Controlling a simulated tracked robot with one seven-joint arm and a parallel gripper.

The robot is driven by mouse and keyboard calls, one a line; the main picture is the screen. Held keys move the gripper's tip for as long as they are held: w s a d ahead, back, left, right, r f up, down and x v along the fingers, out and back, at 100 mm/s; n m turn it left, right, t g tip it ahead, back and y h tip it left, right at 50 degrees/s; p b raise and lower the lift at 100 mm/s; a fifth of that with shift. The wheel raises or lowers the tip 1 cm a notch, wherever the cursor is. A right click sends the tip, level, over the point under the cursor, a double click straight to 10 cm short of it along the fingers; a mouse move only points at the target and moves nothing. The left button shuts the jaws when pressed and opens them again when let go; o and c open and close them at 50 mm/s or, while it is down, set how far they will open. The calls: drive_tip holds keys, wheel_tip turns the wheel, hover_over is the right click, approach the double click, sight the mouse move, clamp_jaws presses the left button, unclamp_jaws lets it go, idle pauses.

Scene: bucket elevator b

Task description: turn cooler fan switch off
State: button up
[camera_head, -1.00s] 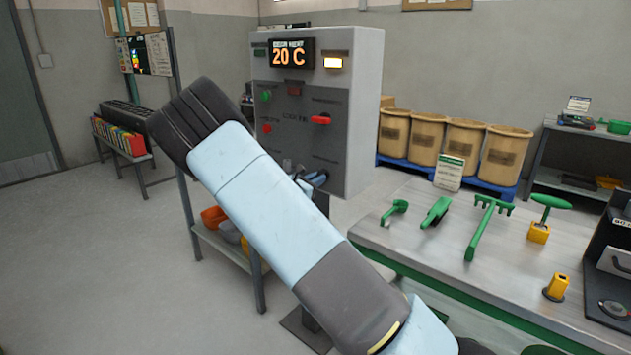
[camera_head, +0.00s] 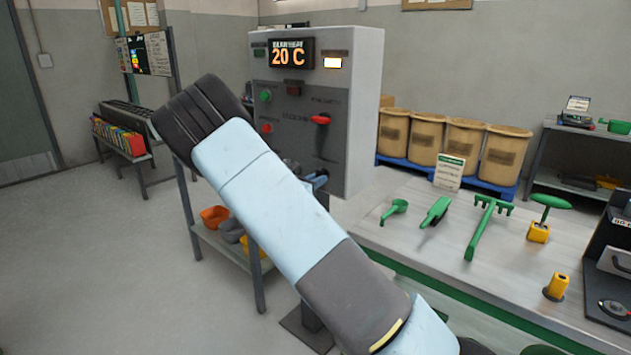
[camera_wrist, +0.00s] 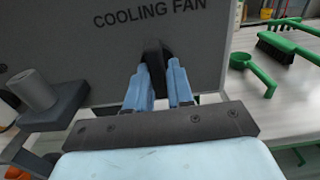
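The grey control cabinet (camera_head: 343,130) stands in the middle of the head view, with a "20 C" display on top. In the wrist view, the cooling fan switch (camera_wrist: 156,52) is a black knob just below the "COOLING FAN" label on the panel. My gripper (camera_wrist: 158,68) has one blue finger on each side of the knob, with little gap between them, and appears shut on it. In the head view my gripper (camera_head: 317,180) is small at the cabinet's lower front, partly behind my arm. The knob is hidden there.
A red handle (camera_head: 320,119) and green and red buttons are higher on the panel. A grey cylindrical part (camera_wrist: 36,92) juts out left of my gripper. A workbench (camera_head: 400,235) with green tools is to the right. A low shelf with bins (camera_head: 214,217) is at left.

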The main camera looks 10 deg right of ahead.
drive_tip(key=o, duration=0.4)
drive_tip(key=v, duration=1.3)
drive_tip(key=shift+s+a, duration=0.2)
drive_tip(key=shift+a, duration=0.1)
